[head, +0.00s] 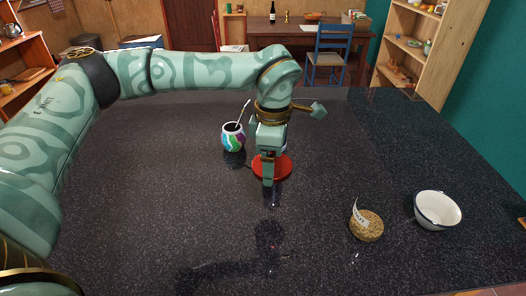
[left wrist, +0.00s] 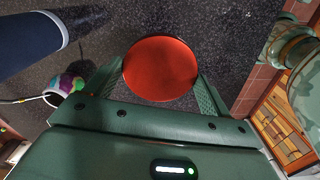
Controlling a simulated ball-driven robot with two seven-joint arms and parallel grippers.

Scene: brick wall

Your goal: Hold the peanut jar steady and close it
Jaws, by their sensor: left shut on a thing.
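A red round lid (head: 287,167) is near the middle of the dark tabletop. My left gripper (head: 270,168) points down over it, with its fingers at opposite sides of the lid. In the left wrist view the red lid (left wrist: 160,68) sits between the two fingers of my left gripper (left wrist: 159,76), which are shut on it. Whether it touches the table is hard to tell. The peanut jar (head: 367,229), with a tan peanut-filled top and a pale paper label, stands to the right, apart from the gripper. My right gripper is not in view.
A colourful cup (head: 233,140) with a metal straw stands just left of my left gripper; it also shows in the left wrist view (left wrist: 66,86). A white bowl (head: 437,211) stands right of the jar. The front middle of the table is clear.

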